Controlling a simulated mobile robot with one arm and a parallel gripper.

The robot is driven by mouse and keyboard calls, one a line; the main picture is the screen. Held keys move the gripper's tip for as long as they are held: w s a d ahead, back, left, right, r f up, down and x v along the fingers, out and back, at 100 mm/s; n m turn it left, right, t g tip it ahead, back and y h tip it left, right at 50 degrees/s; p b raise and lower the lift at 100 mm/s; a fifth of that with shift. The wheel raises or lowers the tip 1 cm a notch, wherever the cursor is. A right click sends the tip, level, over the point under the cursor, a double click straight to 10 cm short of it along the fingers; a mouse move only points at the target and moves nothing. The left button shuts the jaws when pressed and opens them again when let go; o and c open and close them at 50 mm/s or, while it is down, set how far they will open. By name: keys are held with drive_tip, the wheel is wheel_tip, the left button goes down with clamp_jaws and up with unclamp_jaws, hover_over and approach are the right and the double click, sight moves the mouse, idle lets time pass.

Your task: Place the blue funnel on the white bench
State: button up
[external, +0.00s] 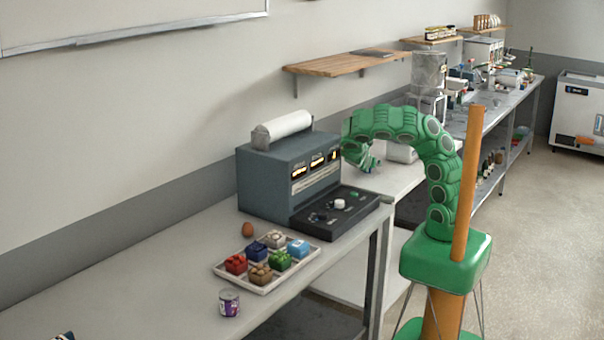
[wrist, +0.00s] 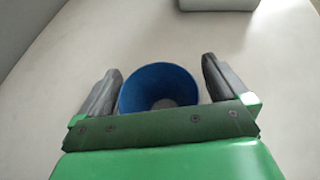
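The blue funnel (wrist: 158,85) shows in the wrist view with its wide round mouth towards the camera. A pale surface shows through its inside. My gripper (wrist: 160,75) has its two dark fingers spread wide, one on each side of the funnel. Narrow gaps seem to separate them, but I cannot tell whether either finger touches it. In the external view my gripper (external: 368,158) is bent down beside the grey machine, over the white bench (external: 405,180). The funnel is hidden there. I cannot tell whether it rests on the surface.
The blue-grey machine (external: 268,185) with a white roll stands left of my gripper. A pale grey object (wrist: 218,3) lies beyond the funnel.

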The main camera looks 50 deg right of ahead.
drive_tip(key=shift+a+r, duration=0.2)
drive_tip(key=shift+r, duration=0.1)
drive_tip(key=shift+v, duration=5.8)
